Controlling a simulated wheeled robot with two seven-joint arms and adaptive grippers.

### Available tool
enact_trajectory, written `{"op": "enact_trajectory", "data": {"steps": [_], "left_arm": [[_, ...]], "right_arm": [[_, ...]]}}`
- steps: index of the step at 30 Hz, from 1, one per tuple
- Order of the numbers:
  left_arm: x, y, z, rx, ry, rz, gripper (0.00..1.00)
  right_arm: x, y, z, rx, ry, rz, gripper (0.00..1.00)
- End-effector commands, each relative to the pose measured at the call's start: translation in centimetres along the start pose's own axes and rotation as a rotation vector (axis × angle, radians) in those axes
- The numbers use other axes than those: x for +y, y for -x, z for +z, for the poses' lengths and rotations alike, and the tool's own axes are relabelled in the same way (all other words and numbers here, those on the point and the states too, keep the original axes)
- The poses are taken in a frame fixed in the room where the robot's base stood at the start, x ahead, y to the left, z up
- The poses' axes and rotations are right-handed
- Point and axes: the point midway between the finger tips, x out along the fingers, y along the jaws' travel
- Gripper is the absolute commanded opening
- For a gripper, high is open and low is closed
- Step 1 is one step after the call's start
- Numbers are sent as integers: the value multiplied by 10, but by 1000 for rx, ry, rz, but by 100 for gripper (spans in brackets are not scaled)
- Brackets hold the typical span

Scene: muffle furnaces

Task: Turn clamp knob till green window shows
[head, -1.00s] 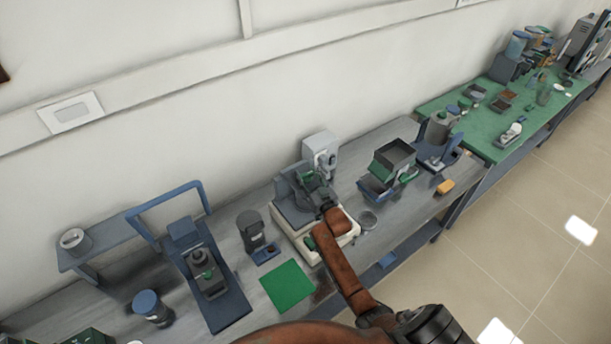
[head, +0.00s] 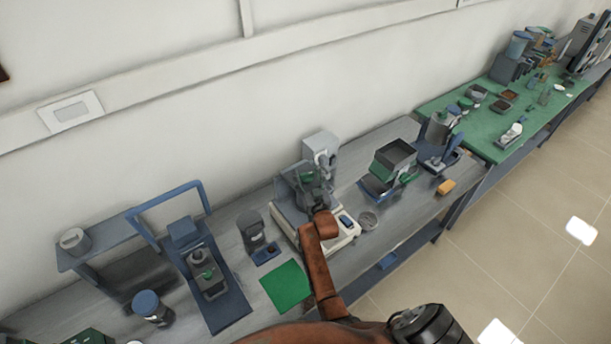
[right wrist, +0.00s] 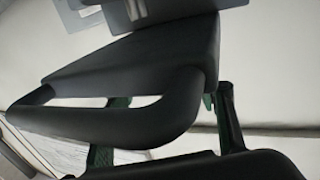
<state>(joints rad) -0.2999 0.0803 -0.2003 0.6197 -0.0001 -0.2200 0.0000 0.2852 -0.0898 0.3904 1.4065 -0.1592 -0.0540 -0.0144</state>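My right arm reaches up to a grey machine on a white base (head: 342,236) at the middle of the bench. My right gripper (head: 312,178), dark with green parts, is at the machine's upper part, small and partly hidden by the arm. In the right wrist view, two green finger parts of the gripper (right wrist: 165,130) stand wide apart. A dark body with a long looped opening (right wrist: 150,80) lies across the view in front of them; contact with it is unclear. I cannot pick out the clamp knob or a green window for certain. My left gripper is not in view.
A green mat (head: 286,287) lies left of my right arm. A blue stand (head: 228,308) and a dark grey device (head: 252,230) are further left. The wall is close behind.

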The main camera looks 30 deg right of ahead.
Motion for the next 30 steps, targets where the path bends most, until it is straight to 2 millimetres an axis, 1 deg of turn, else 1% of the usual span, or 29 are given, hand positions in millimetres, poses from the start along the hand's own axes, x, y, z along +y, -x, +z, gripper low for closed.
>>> {"op": "enact_trajectory", "data": {"steps": [1,3,10,14,17,24,27,30], "left_arm": [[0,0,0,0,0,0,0],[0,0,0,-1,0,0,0],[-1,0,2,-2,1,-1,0],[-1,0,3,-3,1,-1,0],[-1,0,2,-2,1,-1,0],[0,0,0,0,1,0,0],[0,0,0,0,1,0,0],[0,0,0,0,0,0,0]], "right_arm": [[0,0,1,-1,0,0,57],[0,0,1,-2,-1,0,61],[0,1,2,-3,-1,0,61],[0,0,-5,-3,-1,0,61],[0,0,-20,0,-2,0,61],[0,0,-66,1,0,0,61],[0,0,-82,0,-1,0,61],[1,0,-92,-1,0,0,61]]}}
